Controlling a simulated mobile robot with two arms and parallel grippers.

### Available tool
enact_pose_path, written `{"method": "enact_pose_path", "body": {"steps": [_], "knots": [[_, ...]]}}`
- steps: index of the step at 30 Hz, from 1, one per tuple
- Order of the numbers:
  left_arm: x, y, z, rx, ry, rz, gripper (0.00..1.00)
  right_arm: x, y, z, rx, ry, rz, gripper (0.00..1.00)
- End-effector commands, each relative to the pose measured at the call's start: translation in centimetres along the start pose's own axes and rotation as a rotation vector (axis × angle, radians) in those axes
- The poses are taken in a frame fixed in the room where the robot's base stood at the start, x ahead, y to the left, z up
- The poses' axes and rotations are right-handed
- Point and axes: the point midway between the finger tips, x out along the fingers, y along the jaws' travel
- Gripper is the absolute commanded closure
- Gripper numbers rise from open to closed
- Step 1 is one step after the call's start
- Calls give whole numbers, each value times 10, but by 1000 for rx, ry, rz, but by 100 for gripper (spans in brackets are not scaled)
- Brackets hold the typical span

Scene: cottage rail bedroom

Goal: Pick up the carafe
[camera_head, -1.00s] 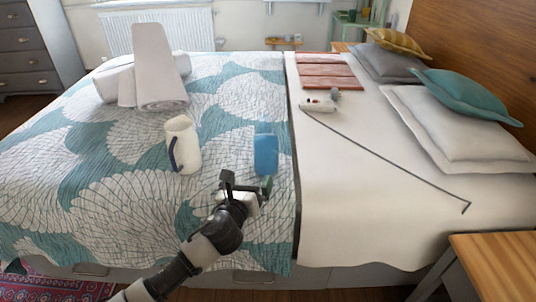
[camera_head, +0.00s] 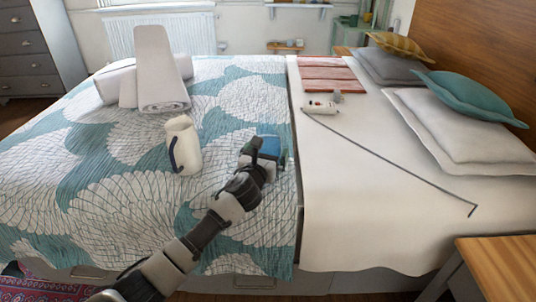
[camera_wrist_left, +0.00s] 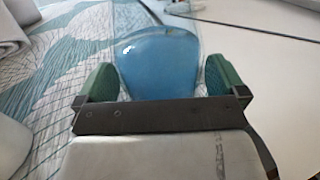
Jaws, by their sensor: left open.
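The carafe (camera_head: 270,145), a clear vessel with blue contents, stands on the patterned bedspread near the white sheet's edge. In the head view my left gripper (camera_head: 267,156) is right at it and hides much of it. In the left wrist view the carafe (camera_wrist_left: 158,60) is between the two green-padded fingers of my open left gripper (camera_wrist_left: 160,80). A gap shows on each side, so the fingers do not grip it. The lower part of the carafe is hidden behind the gripper body. My right gripper is not in view.
A white jug with a dark blue handle (camera_head: 183,145) stands left of the carafe. Rolled towels (camera_head: 160,85) lie farther back. On the white sheet are a thin dark rod (camera_head: 390,158), a small white object (camera_head: 320,107) and reddish boards (camera_head: 330,78). Pillows (camera_head: 460,125) lie right.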

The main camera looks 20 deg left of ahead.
Motion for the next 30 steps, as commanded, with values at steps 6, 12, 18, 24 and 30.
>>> {"method": "enact_pose_path", "body": {"steps": [6,12,18,24,30], "knots": [[6,-1,1,-1,-1,-2,0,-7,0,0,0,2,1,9],[6,0,0,-1,-1,-1,12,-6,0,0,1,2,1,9],[6,0,0,-1,0,-1,43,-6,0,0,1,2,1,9],[6,-1,3,-1,-6,-2,69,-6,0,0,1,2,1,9],[6,0,3,-1,-5,-2,69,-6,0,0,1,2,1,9]]}}
